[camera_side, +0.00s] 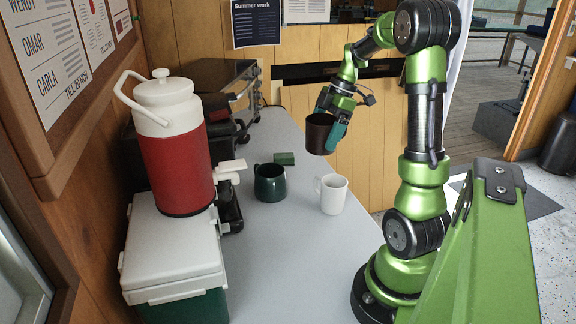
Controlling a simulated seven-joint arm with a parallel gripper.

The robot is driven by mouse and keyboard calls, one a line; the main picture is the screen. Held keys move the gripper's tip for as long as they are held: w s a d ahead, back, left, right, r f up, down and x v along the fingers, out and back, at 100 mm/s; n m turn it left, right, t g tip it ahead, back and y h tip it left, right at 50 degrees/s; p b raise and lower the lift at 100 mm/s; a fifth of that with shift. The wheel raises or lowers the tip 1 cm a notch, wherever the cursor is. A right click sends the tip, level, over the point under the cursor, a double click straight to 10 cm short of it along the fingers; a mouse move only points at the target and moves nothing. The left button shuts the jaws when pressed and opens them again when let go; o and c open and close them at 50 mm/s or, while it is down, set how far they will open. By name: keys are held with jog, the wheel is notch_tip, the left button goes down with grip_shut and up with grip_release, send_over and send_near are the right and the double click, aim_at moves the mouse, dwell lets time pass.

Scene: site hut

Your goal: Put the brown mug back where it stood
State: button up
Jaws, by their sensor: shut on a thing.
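The brown mug (318,134) is dark and upright, held in the air above the right part of the grey table (262,262). My gripper (330,120) is shut on it, with teal fingers at its side. A dark green mug (270,184) stands on the table, lower and to the left. A white mug (334,196) stands to its right, below the held mug in the picture. A small green block (284,158) lies behind the green mug. The mug's handle is not clearly visible.
A red and white drinks jug (180,150) stands on a white-lidded cool box (172,245) at the left. Dark appliances (225,80) line the wall behind it. The table's front middle is clear.

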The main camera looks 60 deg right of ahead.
jog(key=w+d+f+m, duration=0.1)
jog(key=w+d, duration=0.2)
jog(key=d, duration=0.3)
jog(key=w+d+f, duration=0.1)
jog(key=w+d, duration=0.2)
jog(key=d, duration=0.2)
notch_tip(320, 180, down, 15)
jog(key=shift+d+f, duration=0.1)
jog(key=shift+d, duration=0.05)
jog(key=shift+s+f, duration=0.1)
jog(key=shift+f, duration=0.1)
jog(key=o, duration=1.3)
jog(key=shift+c, duration=0.2)
jog(key=shift+r, duration=0.1)
